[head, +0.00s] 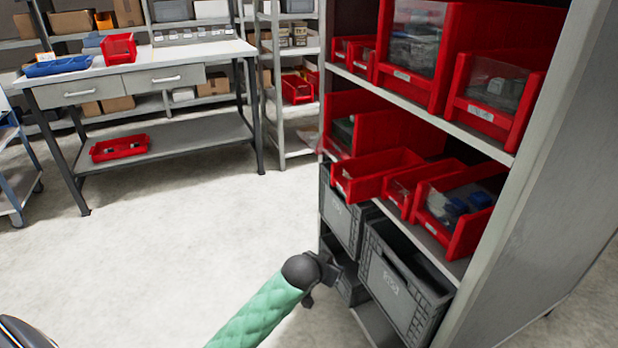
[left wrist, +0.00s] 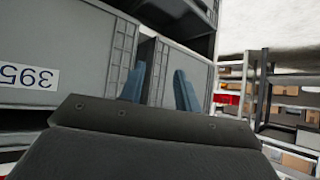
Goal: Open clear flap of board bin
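Red bins stand on the shelf unit at the right of the head view. A large upper bin (head: 462,45) has a clear flap (head: 415,45) across its front, with grey contents behind it. The bin to its right also has a clear front (head: 493,88). A middle-shelf bin (head: 378,128) at the left has something clear at its front. I cannot tell which is the board bin. My left gripper (head: 326,272) is low in front of the grey crates, below the red bins. Its blue fingers (left wrist: 159,90) are apart and empty. My right gripper is out of view.
Grey crates (head: 395,285) fill the lower shelves and show close up in the left wrist view (left wrist: 60,50). Open red bins (head: 375,175) jut from the middle shelf. A workbench (head: 150,70) stands at the back left. The floor between is clear.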

